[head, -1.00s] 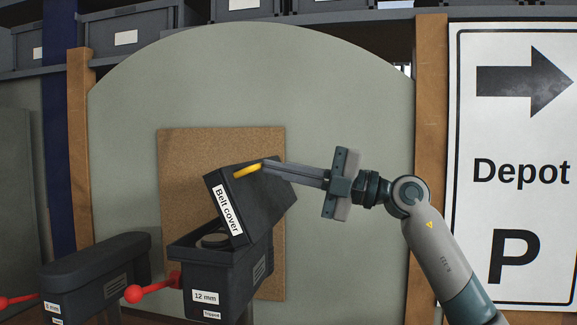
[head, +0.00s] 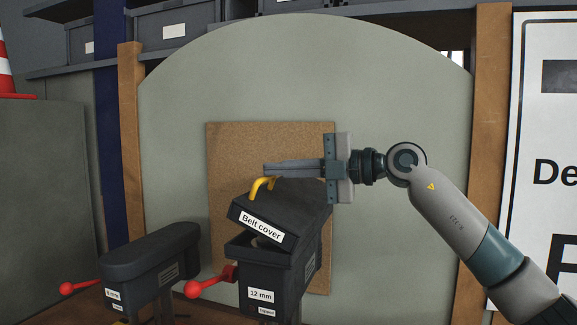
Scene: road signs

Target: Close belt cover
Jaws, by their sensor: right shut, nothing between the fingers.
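The belt cover (head: 287,207) is a dark lid with a white "Belt cover" label and a yellow handle (head: 262,186) on its top. It is tilted, partly open, above the dark housing (head: 280,275) labelled "12 mm". A gap shows between the lid's front edge and the housing. My right gripper (head: 268,168) is shut, its fingers pointing left, just above the lid and next to the yellow handle; whether it touches them I cannot tell. My left gripper is not in view.
A second dark housing (head: 150,262) with a closed top stands at left. Red-knobbed levers (head: 195,289) stick out from the housings. A cork board (head: 225,155) and a large grey-green panel (head: 300,70) stand behind. A Depot sign (head: 548,130) is at right.

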